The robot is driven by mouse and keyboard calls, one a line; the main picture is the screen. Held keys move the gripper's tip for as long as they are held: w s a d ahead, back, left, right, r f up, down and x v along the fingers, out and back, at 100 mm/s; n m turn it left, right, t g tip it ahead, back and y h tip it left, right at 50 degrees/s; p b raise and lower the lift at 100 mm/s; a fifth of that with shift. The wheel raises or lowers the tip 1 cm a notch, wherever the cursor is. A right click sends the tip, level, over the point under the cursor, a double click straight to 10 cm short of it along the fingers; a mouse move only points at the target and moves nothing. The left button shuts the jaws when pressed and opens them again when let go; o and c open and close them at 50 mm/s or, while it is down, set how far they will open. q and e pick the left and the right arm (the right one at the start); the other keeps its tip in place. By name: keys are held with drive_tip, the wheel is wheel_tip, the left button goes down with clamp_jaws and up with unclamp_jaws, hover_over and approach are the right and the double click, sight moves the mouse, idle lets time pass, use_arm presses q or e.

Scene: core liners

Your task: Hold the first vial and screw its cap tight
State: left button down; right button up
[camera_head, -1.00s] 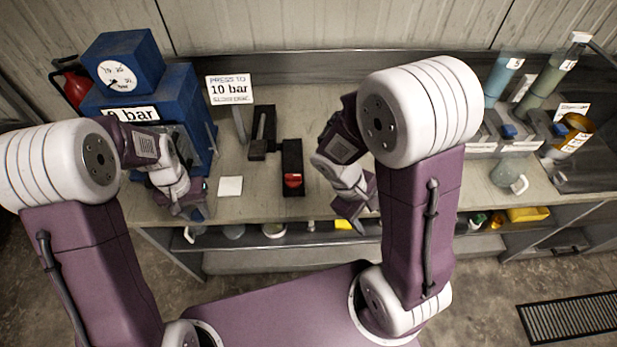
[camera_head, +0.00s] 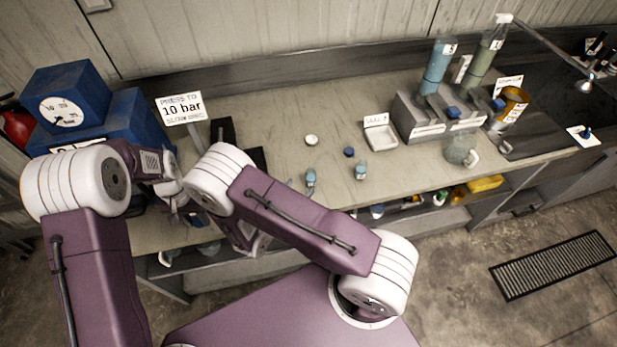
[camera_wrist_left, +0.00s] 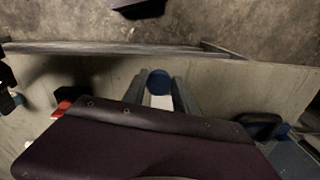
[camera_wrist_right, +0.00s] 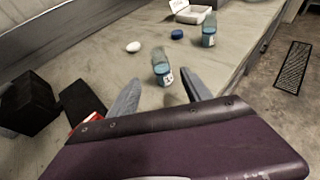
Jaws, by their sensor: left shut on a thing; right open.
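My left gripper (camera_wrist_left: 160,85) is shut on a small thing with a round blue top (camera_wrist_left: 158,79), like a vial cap. Any body under it is hidden, so I cannot tell if it is a capped vial. My right gripper (camera_wrist_right: 163,86) is open and empty. Just beyond its fingertips a pale blue vial (camera_wrist_right: 161,68) with a label stands upright; it also shows in the head view (camera_head: 310,178). A second blue vial (camera_head: 360,171) stands to its right. A loose blue cap (camera_head: 349,152) and a white round piece (camera_head: 311,140) lie behind them.
A blue press (camera_head: 105,115) with a dial stands at the back left, beside a "10 bar" sign (camera_head: 182,108). A white tray (camera_head: 380,136), a grey rack (camera_head: 425,125) with tall bottles and a glass mug (camera_head: 460,149) stand right. The bench middle is mostly clear.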

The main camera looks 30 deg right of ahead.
sight(308, 179)
use_arm(q)
drive_tip(key=shift+r, duration=0.15)
use_arm(e)
drive_tip(key=shift+w+d+f, duration=0.1)
drive_tip(key=shift+w+d, duration=0.1)
drive_tip(key=shift+d, duration=0.15)
use_arm(q)
drive_tip(key=shift+r+p, duration=0.8)
drive_tip(key=shift+p, duration=0.15)
use_arm(e)
drive_tip(key=x, duration=0.5)
drive_tip(key=shift+w+d+f, duration=0.1)
drive_tip(key=shift+w+d, duration=0.05)
drive_tip(key=shift+d, duration=0.15)
drive_tip(key=shift+w+d+f, duration=0.15)
use_arm(q)
drive_tip(key=shift+r, duration=0.15)
use_arm(e)
drive_tip(key=shift+d, duration=0.1)
use_arm(q)
drive_tip(key=shift+r+p, duration=0.9)
drive_tip(key=shift+p, duration=0.15)
use_arm(e)
drive_tip(key=x, duration=0.5)
